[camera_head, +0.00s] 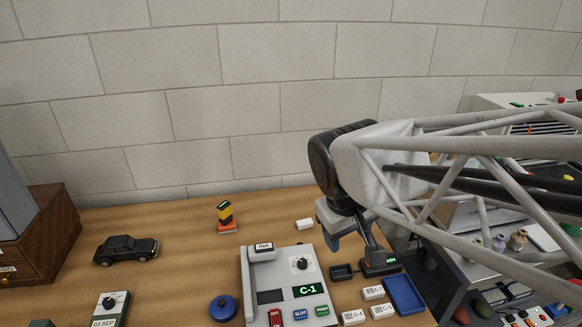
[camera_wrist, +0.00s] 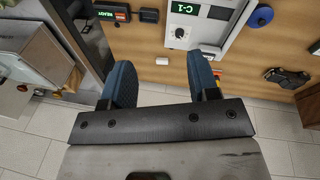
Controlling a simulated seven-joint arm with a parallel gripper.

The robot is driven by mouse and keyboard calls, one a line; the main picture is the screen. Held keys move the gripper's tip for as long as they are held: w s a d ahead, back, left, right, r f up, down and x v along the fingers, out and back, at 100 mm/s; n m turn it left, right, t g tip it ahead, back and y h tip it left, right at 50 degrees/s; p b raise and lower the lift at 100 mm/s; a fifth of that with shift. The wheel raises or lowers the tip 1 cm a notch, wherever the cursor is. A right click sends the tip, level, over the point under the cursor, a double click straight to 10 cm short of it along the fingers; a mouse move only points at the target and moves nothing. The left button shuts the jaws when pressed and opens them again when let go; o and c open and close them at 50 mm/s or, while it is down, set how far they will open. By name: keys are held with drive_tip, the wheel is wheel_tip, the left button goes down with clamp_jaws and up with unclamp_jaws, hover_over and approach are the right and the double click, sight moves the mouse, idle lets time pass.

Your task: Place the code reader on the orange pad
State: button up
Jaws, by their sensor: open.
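A small upright yellow-and-black thing (camera_head: 225,212) with a green top, perhaps the code reader, stands at the back middle of the wooden table. Under it is an orange base (camera_head: 228,227), perhaps the orange pad. I cannot tell whether the two are separate pieces. In the wrist view, a bit of orange and yellow (camera_wrist: 217,73) shows beside the right finger, which hides part of it. My gripper (camera_wrist: 161,78) is open, with nothing between its blue fingers. In the head view my gripper (camera_head: 331,241) hangs to the right of the yellow-and-black thing, well apart from it.
A grey machine (camera_head: 284,279) with a C-1 display stands at the front middle. A black car (camera_head: 126,249), blue round knob (camera_head: 223,307), white block (camera_head: 304,224), small display stand (camera_head: 381,264) and blue tray (camera_head: 404,294) surround it. The table's back left is clear.

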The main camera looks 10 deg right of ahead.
drive_tip(key=s+m, duration=0.1)
drive_tip(key=s, duration=0.1)
drive_tip(key=s+m+y, duration=0.1)
drive_tip(key=s, duration=0.2)
drive_tip(key=shift+s+m+t+y, duration=0.3)
drive_tip(key=shift+m+t, duration=0.1)
